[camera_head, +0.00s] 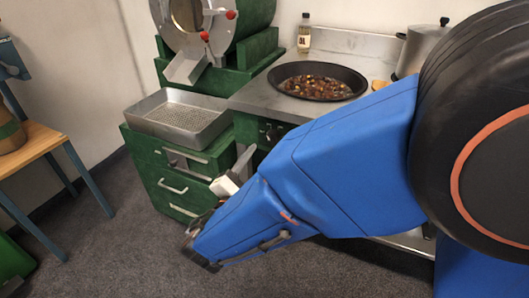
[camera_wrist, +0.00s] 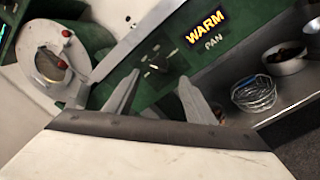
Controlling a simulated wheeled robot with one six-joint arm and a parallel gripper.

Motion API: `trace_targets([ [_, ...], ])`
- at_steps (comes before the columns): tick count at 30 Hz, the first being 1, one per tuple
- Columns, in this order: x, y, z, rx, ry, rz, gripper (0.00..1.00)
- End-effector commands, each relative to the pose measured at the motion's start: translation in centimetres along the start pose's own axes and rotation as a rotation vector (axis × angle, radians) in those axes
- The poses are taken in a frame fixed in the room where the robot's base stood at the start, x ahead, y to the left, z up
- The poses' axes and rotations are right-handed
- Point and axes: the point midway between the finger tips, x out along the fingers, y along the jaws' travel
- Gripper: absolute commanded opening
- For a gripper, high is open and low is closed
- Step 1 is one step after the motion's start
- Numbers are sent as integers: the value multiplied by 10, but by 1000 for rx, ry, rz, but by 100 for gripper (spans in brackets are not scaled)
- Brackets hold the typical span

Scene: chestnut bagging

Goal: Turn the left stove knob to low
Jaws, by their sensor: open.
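The stove's green front panel shows in the wrist view (camera_wrist: 185,55), with a small dark knob (camera_wrist: 156,60) and pale marks around it. The exact direction of the knob's pointer is too small to tell. My gripper (camera_wrist: 158,78) is open, its two grey fingers spread with the knob in the gap between their tips as seen from the wrist; whether they reach it in depth is unclear. In the head view my gripper (camera_head: 244,160) is in front of the stove, partly hidden by my blue arm. The dark knob (camera_head: 269,131) shows just beyond it on the panel.
A black pan (camera_head: 340,91) of chestnuts sits on the stove top, with a bottle (camera_head: 304,35) and a steel pot (camera_head: 420,48) behind. A perforated tray (camera_head: 155,111) is on green drawers at left. A wire basket (camera_wrist: 253,93) rests on the lower shelf.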

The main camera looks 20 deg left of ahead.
Motion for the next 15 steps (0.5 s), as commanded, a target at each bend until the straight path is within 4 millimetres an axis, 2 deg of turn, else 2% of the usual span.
trace_targets([
  [9,-54,0,-1,-1,3,2,50],
  [15,-77,-1,0,-1,2,0,50],
])
